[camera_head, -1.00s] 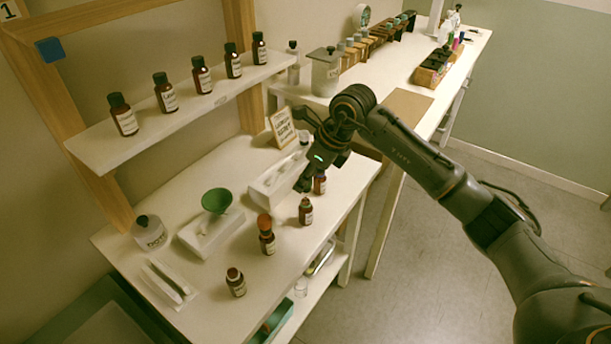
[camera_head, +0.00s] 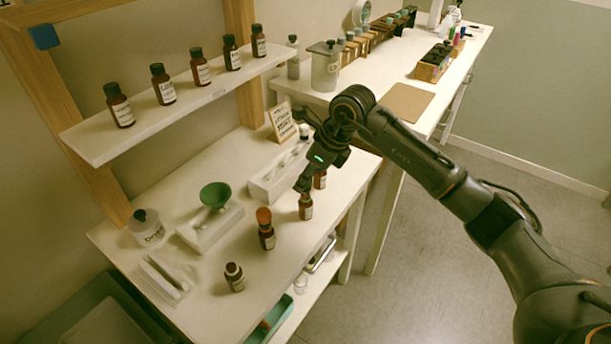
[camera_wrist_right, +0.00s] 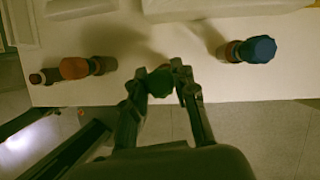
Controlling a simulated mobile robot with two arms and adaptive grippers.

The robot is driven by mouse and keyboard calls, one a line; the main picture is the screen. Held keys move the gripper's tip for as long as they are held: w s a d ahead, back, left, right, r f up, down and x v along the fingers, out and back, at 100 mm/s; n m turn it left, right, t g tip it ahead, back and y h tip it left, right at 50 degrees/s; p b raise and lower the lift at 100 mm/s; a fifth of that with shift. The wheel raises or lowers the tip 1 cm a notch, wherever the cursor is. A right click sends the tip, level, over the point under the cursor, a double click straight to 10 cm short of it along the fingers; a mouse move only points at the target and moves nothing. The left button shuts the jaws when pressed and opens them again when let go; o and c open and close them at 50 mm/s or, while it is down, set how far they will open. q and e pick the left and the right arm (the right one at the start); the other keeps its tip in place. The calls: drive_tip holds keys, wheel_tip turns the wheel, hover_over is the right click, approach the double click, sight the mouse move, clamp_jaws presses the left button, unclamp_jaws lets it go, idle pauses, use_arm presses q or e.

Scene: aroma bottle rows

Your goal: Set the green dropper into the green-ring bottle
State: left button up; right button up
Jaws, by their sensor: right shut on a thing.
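My right gripper (camera_head: 303,187) is shut on the green dropper (camera_wrist_right: 160,82), whose green top shows between the fingertips in the right wrist view. In the head view the fingers point down at the top of a brown bottle (camera_head: 305,210) with a white label. The fingertips cover that bottle's neck, so its ring is hidden there. I cannot tell whether the dropper is inside the neck or just above it. My left gripper is not in view.
An orange-topped bottle (camera_head: 266,230) and a dark-necked bottle (camera_head: 234,278) stand nearer in the row. A blue-topped bottle (camera_wrist_right: 257,50) stands on the far side, partly behind my gripper in the head view. A green funnel (camera_head: 215,195) and white holders lie left.

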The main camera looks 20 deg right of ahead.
drive_tip(key=shift+f+b, duration=0.6)
drive_tip(key=shift+f, duration=0.3)
drive_tip(key=o, duration=0.7)
drive_tip(key=shift+r+p, duration=2.05)
drive_tip(key=shift+r, duration=1.5)
